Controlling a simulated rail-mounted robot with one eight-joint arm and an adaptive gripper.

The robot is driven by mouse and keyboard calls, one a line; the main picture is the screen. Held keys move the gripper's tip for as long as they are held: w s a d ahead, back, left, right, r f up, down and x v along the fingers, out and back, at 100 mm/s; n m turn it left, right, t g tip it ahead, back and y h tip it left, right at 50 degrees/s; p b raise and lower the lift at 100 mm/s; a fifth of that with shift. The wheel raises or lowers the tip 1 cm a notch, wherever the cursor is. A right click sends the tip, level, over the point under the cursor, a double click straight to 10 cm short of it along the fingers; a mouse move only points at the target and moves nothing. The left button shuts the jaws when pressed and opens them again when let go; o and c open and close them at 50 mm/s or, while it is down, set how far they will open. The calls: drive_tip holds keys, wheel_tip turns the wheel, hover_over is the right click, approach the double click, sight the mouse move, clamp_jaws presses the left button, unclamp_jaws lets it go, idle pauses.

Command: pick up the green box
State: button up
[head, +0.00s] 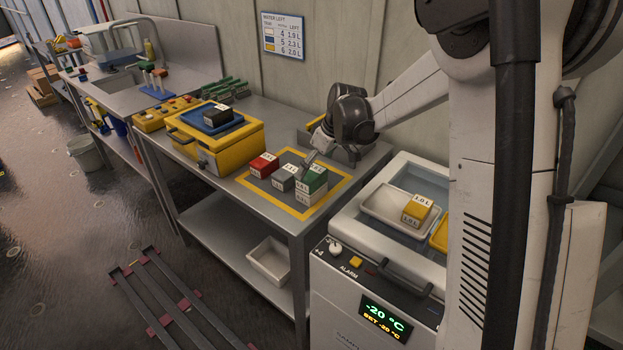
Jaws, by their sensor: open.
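The green box (316,177) has a white label on its front and sits on top of a pale box (311,195), inside a yellow-bordered square (299,212) on the grey metal table. My gripper (309,163) is open, just above and behind the green box, with its fingers pointing down toward it. The gap between the fingers and the green box is too small to judge from this view. A grey box (284,178) and a red box (264,165) stand to the left of the stack, both labelled.
A yellow case (232,150) with a blue tray (212,124) on top stands left on the table. A freezer (372,270) stands right of the table, open at the top, with a white tray (376,205) and a yellow box (417,207). The wall is close behind.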

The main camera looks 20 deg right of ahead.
sight(314, 173)
drive_tip(key=x, duration=0.4)
drive_tip(key=shift+s+d+f, duration=0.2)
drive_tip(key=shift+s, duration=0.15)
drive_tip(key=shift+w+a+f, duration=0.15)
drive_tip(key=shift+f, duration=0.4)
drive_tip(key=shift+c, duration=0.2)
drive_tip(key=c, duration=1.2)
